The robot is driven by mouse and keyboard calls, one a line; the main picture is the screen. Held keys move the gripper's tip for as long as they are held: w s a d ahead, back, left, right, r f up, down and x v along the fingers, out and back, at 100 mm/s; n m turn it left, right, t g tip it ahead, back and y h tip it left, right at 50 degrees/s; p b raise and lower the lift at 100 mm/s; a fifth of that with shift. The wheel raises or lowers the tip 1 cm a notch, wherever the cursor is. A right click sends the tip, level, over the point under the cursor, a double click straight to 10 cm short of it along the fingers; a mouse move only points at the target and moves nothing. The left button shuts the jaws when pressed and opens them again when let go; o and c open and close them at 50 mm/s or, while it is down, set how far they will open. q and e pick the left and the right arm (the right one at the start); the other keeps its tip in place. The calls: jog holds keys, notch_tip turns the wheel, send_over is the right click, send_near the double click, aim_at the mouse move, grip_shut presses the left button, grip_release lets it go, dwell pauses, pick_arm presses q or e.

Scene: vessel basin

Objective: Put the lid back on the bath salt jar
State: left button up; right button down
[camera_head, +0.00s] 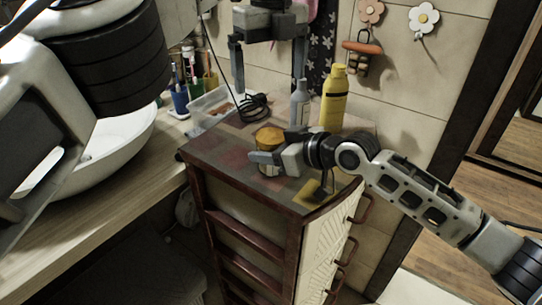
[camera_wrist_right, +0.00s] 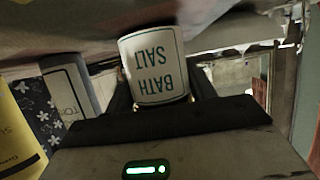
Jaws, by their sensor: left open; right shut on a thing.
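The bath salt jar (camera_head: 270,170) stands on the cabinet top with a round golden-brown top (camera_head: 270,138); I cannot tell whether this is a lid or the contents. Its white "BATH SALT" label (camera_wrist_right: 155,68) appears upside down in the right wrist view. My right gripper (camera_head: 268,158) is shut on the jar, with its fingers around the jar's side. My left gripper (camera_head: 268,75) is open and empty, pointing down above and behind the jar. No separate lid can be made out for certain.
A yellow bottle (camera_head: 333,100) and a grey bottle (camera_head: 300,104) stand behind the jar. A coiled black cord (camera_head: 253,106) and a clear tray (camera_head: 211,107) lie left of them. A white basin (camera_head: 115,150) is left.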

dwell(0.3)
jog(key=shift+c, duration=2.2)
grip_release()
jog(key=shift+d, duration=0.1)
jog(key=b+v, duration=0.2)
jog(key=v, duration=1.3)
jog(key=shift+s+d, duration=0.2)
jog(key=shift+s, duration=0.15)
jog(key=shift+r, duration=0.15)
